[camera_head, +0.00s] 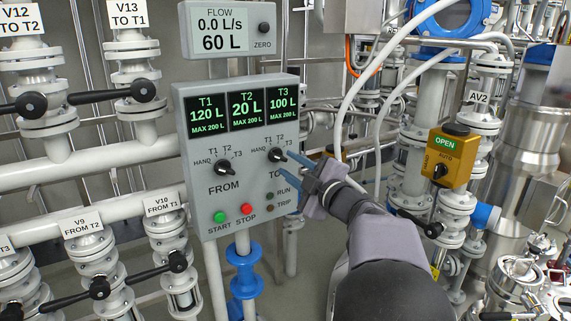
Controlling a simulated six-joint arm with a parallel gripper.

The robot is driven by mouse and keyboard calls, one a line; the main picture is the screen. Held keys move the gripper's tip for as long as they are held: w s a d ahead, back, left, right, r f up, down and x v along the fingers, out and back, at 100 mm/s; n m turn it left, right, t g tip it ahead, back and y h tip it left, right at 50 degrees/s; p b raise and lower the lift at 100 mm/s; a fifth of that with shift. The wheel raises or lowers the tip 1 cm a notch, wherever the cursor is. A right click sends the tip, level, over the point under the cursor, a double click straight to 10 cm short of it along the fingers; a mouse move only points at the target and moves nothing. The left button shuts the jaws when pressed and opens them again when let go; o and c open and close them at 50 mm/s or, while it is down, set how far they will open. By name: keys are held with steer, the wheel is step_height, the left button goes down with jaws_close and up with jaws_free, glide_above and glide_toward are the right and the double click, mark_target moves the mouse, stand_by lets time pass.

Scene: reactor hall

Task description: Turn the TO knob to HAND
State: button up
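The TO knob (276,154) is a small black rotary knob on the right half of the grey control panel (210,255). HAND is marked at its left, T1 and T2 above, T3 at its upper right. Its pointer is too small to read surely. My gripper (284,164) reaches in from the right, its two blue fingers apart and nothing seen between them. The upper fingertip is close to the knob's right side; I cannot tell whether it touches. The lower fingertip is below the knob, over the TO label.
The FROM knob (225,168) sits left of the TO knob. Below are the green START button (219,216) and red STOP button (246,208). Tank displays (246,110) are above. A yellow valve box (448,158) and white hoses (375,80) stand to the right.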

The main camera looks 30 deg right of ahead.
steer(key=s, duration=0.3)
steer(key=shift+f, duration=0.1)
stand_by(0.4)
